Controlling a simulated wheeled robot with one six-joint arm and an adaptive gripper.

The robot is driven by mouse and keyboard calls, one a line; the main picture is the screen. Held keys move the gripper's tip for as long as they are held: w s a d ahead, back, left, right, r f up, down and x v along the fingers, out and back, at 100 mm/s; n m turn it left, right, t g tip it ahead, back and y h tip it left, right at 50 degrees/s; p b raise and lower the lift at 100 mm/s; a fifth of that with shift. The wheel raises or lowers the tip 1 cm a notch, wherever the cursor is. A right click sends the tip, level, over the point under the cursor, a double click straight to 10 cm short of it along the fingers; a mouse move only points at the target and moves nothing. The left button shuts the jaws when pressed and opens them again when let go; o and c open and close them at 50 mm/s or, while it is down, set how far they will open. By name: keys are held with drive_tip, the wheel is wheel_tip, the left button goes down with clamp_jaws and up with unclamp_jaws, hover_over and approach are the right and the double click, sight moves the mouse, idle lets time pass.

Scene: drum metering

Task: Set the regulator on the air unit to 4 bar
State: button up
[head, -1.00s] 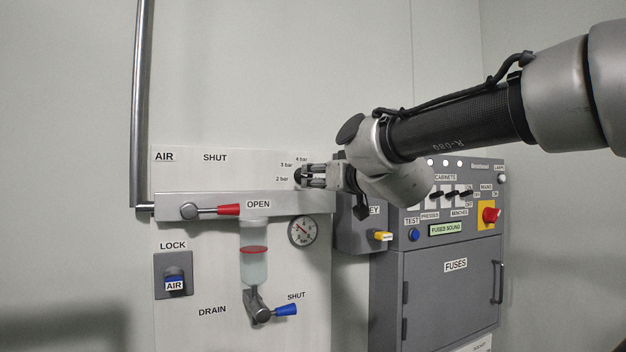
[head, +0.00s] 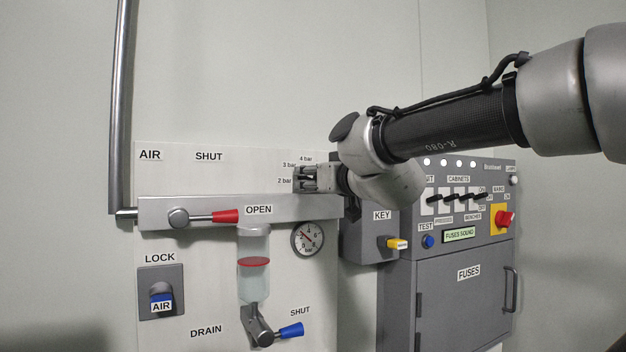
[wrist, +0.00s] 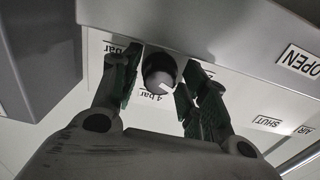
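The regulator knob (wrist: 159,72) is dark and round with a white mark on its face, below the metal rail in the wrist view. The "4 bar" label (wrist: 152,94) shows just beside it, near the white mark. My gripper (wrist: 160,88) is open, with one finger on each side of the knob and narrow gaps between. In the head view my gripper (head: 305,179) is at the right end of the air unit (head: 190,290) and hides the knob. The pressure gauge (head: 307,239) is below the rail; its needle is too small to read surely.
The rail (head: 290,208) runs just under my gripper. It carries a red-handled lever (head: 225,216) at OPEN. A grey key box (head: 370,250) and the fuse cabinet (head: 450,290) stand close on the right. A blue drain lever (head: 290,331) is lower down.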

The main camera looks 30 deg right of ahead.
drive_tip(key=c, duration=0.6)
drive_tip(key=shift+m, duration=0.8)
drive_tip(key=o, duration=1)
